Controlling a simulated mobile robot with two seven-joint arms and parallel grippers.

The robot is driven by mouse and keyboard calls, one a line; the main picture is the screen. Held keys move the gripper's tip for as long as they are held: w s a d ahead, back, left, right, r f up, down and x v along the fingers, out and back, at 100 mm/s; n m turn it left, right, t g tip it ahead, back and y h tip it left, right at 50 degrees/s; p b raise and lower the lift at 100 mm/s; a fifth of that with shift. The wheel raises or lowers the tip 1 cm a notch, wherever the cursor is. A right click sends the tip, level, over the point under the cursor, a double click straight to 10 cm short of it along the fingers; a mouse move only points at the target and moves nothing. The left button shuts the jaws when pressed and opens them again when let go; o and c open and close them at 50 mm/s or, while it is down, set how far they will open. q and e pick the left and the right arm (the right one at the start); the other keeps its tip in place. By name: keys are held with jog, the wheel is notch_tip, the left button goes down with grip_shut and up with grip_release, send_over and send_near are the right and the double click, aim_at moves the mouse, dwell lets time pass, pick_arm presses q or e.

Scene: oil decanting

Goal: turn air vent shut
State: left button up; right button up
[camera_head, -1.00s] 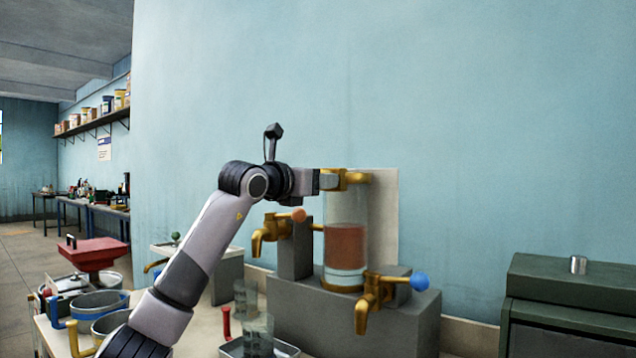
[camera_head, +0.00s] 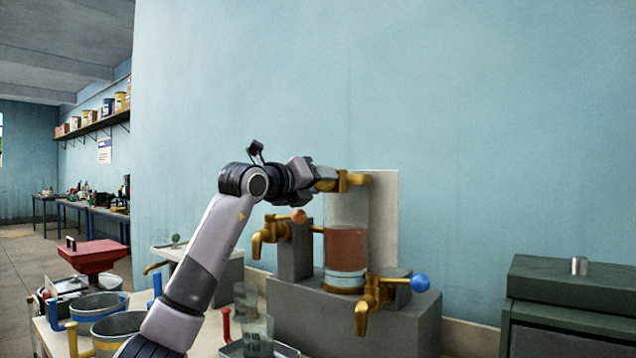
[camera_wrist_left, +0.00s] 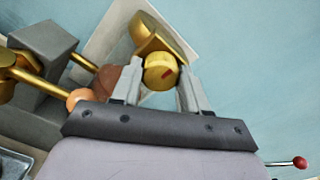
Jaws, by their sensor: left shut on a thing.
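The air vent (camera_wrist_left: 160,72) is a round brass knob with a red mark on the brass cap atop the glass cylinder; the cap (camera_head: 352,178) shows in the head view. My left gripper (camera_head: 322,178) reaches it from the left, and in the left wrist view its two fingers (camera_wrist_left: 157,88) stand on either side of the knob, shut on it. The glass cylinder (camera_head: 346,250) holds reddish-brown liquid with a clearer layer beneath. In the head view the gripper partly hides the knob. My right gripper is not in view.
A brass tap with an orange ball (camera_head: 299,216) is below my left gripper, and one with a blue ball (camera_head: 420,282) is lower right. A pale backboard (camera_head: 385,215) stands behind the cylinder. Glass beakers (camera_head: 257,335) and several pots (camera_head: 100,306) are lower left.

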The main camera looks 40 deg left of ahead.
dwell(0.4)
pick_arm(q)
jog(key=o, duration=1.1)
jog(key=shift+c, duration=0.2)
jog(key=shift+s, duration=0.1)
jog(key=s+b, duration=0.2)
jog(key=s, duration=0.5)
jog(key=shift+d, duration=0.4)
jog(key=shift+r, duration=0.1)
